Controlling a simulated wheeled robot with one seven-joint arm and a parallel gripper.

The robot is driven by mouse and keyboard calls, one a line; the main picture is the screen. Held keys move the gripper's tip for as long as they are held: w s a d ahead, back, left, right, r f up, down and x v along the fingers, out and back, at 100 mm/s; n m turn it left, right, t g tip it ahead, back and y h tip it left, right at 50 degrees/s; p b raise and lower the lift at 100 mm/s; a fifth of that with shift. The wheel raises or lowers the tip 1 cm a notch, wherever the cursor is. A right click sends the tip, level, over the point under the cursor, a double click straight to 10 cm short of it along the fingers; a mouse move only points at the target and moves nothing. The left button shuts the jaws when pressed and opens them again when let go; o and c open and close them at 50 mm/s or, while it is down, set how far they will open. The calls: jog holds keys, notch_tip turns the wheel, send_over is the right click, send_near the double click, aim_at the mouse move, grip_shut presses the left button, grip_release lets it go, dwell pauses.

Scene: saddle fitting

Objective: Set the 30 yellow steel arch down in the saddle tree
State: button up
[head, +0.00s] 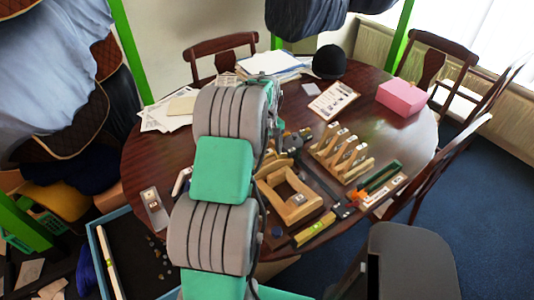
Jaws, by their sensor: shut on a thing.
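My gripper (293,141) shows only in part as dark grey pieces beyond my arm, above the table between two wooden fittings. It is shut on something. The held piece is too small and hidden to make out, and I take it to be the yellow steel arch. A pale wooden frame (312,205) with an open middle and a small label lies just in front of the gripper. A wooden rack (325,158) with several upright labelled slats stands to the right. I cannot tell for sure which of the two is the saddle tree.
A yellow level (314,230) and a green-handled tool (380,177) lie at the near right edge. A pink box (401,97), a clipboard (333,101), a black cap (329,62) and papers (272,64) stand further back. Chairs ring the table (150,165).

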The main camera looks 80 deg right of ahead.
jog(key=o, duration=1.6)
jog(key=shift+r, duration=0.1)
jog(key=shift+r+p, duration=1.55)
jog(key=shift+r, duration=0.9)
jog(key=shift+r+p, duration=0.95)
jog(key=shift+r, duration=0.55)
